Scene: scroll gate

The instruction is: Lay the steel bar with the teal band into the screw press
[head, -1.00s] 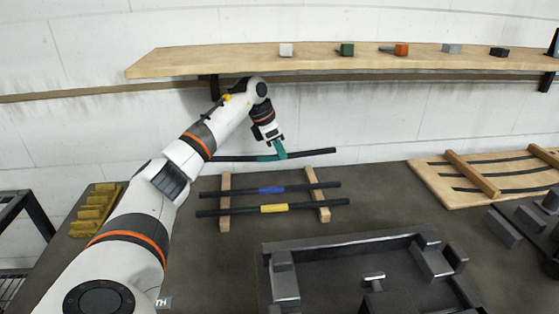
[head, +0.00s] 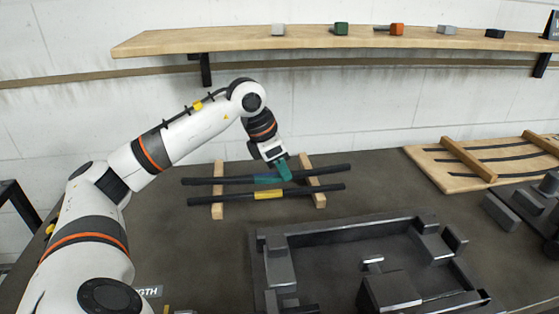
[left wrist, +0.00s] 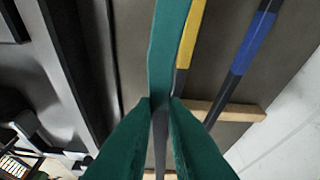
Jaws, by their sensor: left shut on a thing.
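My left gripper (head: 277,166) is shut on the steel bar with the teal band (head: 267,180), gripping it at the band. The dark bar is held roughly level above the wooden rests and hides most of the blue-banded bar in the head view. In the left wrist view the teal band (left wrist: 168,50) runs up from between the green fingertips (left wrist: 160,100). A low dark metal frame with blocks (head: 262,270) stands at the front centre; it looks like the screw press, but I see no screw clearly. My right gripper is not in view.
A yellow-banded bar (head: 270,195) lies across two wooden rests (head: 217,210); the blue-banded bar shows in the left wrist view (left wrist: 240,65). A shelf (head: 300,42) with small blocks hangs behind. A wooden board (head: 455,180) with dark strips lies right. Bare table separates rests and frame.

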